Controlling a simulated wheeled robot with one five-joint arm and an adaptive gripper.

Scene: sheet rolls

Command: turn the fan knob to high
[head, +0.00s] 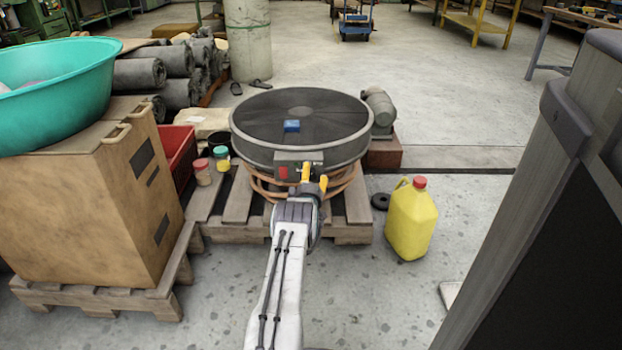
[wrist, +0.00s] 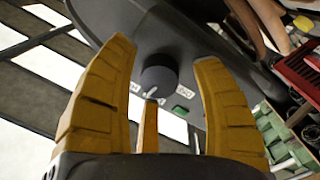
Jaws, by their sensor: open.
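The fan is a round dark drum (head: 300,120) with a mesh top. Its grey control box (head: 281,160) is on the front side. In the wrist view, the dark round fan knob (wrist: 158,78) sits on the box's face, with a light pointer mark at its lower left edge. White labels (wrist: 181,111) lie around it. My gripper (wrist: 163,62) is open, its yellow fingers on either side of the knob and a third finger below it. Clear gaps show at the sides; contact with the lower finger cannot be told. In the head view, my gripper (head: 314,179) is at the box and the knob is hidden.
The fan stands on a wooden pallet (head: 236,204). A yellow jug (head: 411,222) stands on the floor to the right. Two small jars (head: 202,172) and a red crate (head: 178,158) are to the left, near a large box (head: 90,210).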

